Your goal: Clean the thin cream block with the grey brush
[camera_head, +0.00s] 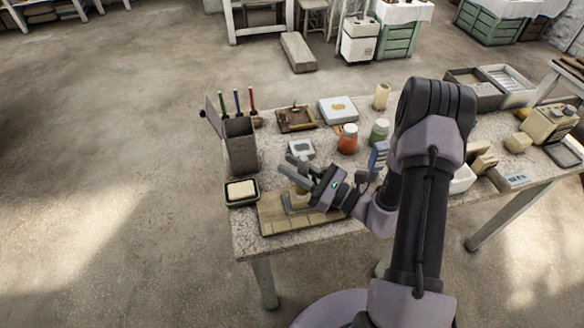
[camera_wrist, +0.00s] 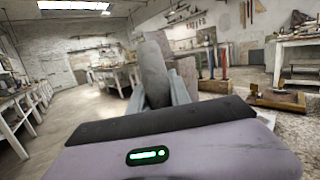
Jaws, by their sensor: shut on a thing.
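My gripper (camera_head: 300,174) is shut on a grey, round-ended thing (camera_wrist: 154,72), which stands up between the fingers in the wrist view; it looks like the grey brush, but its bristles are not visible. In the head view my gripper is low over a flat tan board (camera_head: 272,224) at the table's front left corner. A small cream piece (camera_head: 301,198) shows just under the gripper on the board, partly hidden; I cannot tell whether the held thing touches it. Another cream block (camera_head: 241,190) lies in a dark green tray left of the board.
An orange jar (camera_head: 348,139), a green jar (camera_head: 379,131) and a white box (camera_head: 338,110) stand farther back. Crates and small blocks crowd the table's right side.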

